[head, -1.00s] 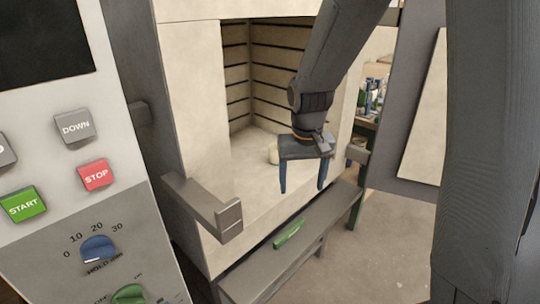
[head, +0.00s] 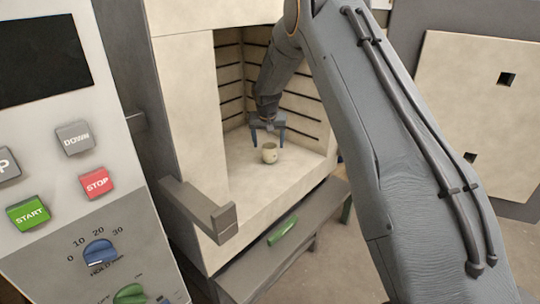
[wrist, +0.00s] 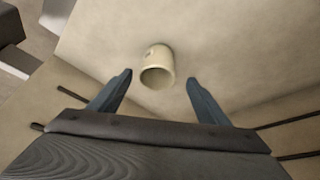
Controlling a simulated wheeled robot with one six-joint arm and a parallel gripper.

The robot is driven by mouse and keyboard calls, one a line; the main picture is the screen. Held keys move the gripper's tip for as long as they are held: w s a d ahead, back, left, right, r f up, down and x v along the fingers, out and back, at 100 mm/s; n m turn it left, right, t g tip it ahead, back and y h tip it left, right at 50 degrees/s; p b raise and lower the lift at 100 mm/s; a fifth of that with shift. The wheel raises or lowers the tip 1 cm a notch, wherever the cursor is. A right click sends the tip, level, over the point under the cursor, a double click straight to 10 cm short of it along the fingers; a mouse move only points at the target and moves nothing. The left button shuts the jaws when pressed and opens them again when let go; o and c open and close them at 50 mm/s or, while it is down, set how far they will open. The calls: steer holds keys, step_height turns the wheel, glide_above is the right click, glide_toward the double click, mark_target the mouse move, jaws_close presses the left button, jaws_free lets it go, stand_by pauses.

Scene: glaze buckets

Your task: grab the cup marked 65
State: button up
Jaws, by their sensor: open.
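A small cream cup (head: 269,153) stands on the pale floor inside the open kiln. In the wrist view the cup (wrist: 157,67) lies beyond and between my spread fingertips, with its dark opening showing and a small mark on its side too small to read. My gripper (head: 268,146) is inside the kiln, just above and behind the cup in the head view. In the wrist view my gripper (wrist: 159,76) is open, with nothing between its fingers.
The kiln's grooved back and side walls (head: 290,103) surround my gripper. A grey latch bracket (head: 201,209) juts out at the front left. A grey ledge with a green handle (head: 283,230) runs below the opening. A control panel (head: 75,180) stands at the left.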

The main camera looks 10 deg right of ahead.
mark_target(270, 147)
steer(key=x, duration=0.1)
steer(key=p+x, duration=0.1)
steer(key=x, duration=0.1)
steer(key=shift+d+f, duration=0.25)
steer(key=shift+f, duration=0.1)
steer(key=shift+p+x, duration=0.35)
steer(key=shift+x, duration=0.4)
steer(key=c, duration=1.3)
